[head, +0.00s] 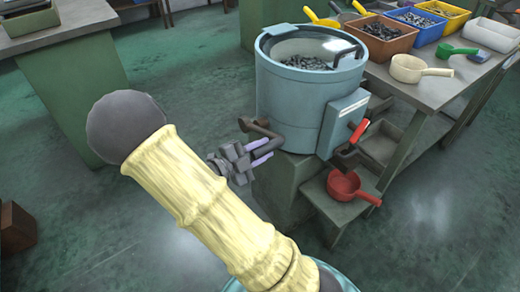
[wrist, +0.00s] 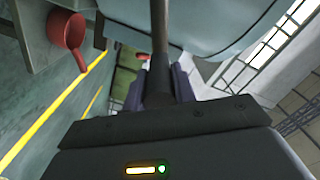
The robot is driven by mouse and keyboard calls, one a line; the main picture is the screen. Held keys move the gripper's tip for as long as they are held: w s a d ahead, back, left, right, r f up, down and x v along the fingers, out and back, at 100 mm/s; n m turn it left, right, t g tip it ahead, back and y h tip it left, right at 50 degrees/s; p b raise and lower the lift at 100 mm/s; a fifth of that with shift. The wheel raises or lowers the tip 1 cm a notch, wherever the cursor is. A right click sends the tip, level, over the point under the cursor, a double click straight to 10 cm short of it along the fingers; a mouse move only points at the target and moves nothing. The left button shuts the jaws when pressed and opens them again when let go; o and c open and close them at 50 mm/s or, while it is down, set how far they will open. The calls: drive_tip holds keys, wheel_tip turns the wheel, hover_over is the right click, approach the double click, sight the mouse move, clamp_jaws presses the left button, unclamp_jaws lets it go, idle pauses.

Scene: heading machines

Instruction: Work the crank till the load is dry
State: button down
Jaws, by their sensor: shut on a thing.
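A pale blue round drum (head: 312,95) stands on a green pedestal, with a load of small dark metal pieces (head: 307,62) inside. A dark crank (head: 264,130) sticks out from the drum's lower left side. My gripper (head: 263,151) is at the crank, its purple fingers shut on it. In the wrist view the dark crank bar (wrist: 160,35) runs between the purple fingers of my gripper (wrist: 160,86). Whether the load is wet or dry cannot be told.
A red-handled lever (head: 358,131) is on the drum's right front, above a red scoop (head: 345,184) on a low step. A bench (head: 437,92) at right holds coloured bins (head: 383,36) and a cream scoop (head: 408,68). A green cabinet (head: 75,90) stands left. The floor between is clear.

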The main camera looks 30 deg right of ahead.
drive_tip(key=shift+s+f+b, duration=0.3)
drive_tip(key=shift+f+b, duration=0.05)
drive_tip(key=shift+f, duration=0.55)
drive_tip(key=c, duration=1.1)
unclamp_jaws()
drive_tip(key=shift+w, duration=0.1)
drive_tip(key=shift+d, duration=0.15)
drive_tip(key=shift+a+r, duration=0.1)
drive_tip(key=shift+a, duration=0.35)
drive_tip(key=s+a+p, duration=0.1)
drive_tip(key=a, duration=0.4)
drive_tip(key=a+p, duration=0.1)
drive_tip(key=a, duration=0.5)
drive_tip(key=s+a+p, duration=0.1)
drive_tip(key=a, duration=0.4)
drive_tip(key=shift+s+a, duration=0.2)
drive_tip(key=shift+s, duration=0.15)
drive_tip(key=shift+w+d, duration=0.1)
